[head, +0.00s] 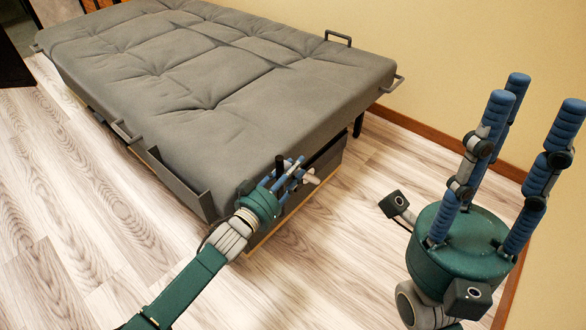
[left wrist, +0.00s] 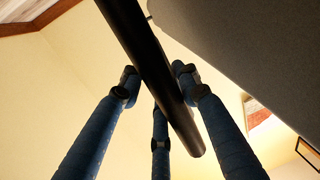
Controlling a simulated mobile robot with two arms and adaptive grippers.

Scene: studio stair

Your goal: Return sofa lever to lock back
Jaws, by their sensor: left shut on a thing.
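The grey sofa (head: 220,60) lies flat like a bed against the wall. A black lever (head: 279,166) stands at its near right corner, with its tip showing above my left gripper (head: 290,178). In the left wrist view the lever (left wrist: 140,55) is a long black bar running diagonally between the blue fingers (left wrist: 158,105) of my left gripper. The left gripper is shut on the lever; the contact is partly hidden in the head view. My right gripper (head: 532,105) is empty at the right, with its fingers pointing up and spread apart.
Metal side rails (head: 175,178) run along the sofa's left edge, and a metal handle (head: 338,38) rises at its back edge. A dark box-like base (head: 325,165) sits under the near end. The pale wooden floor (head: 90,215) is clear at left and front; the beige wall (head: 480,50) bounds the right.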

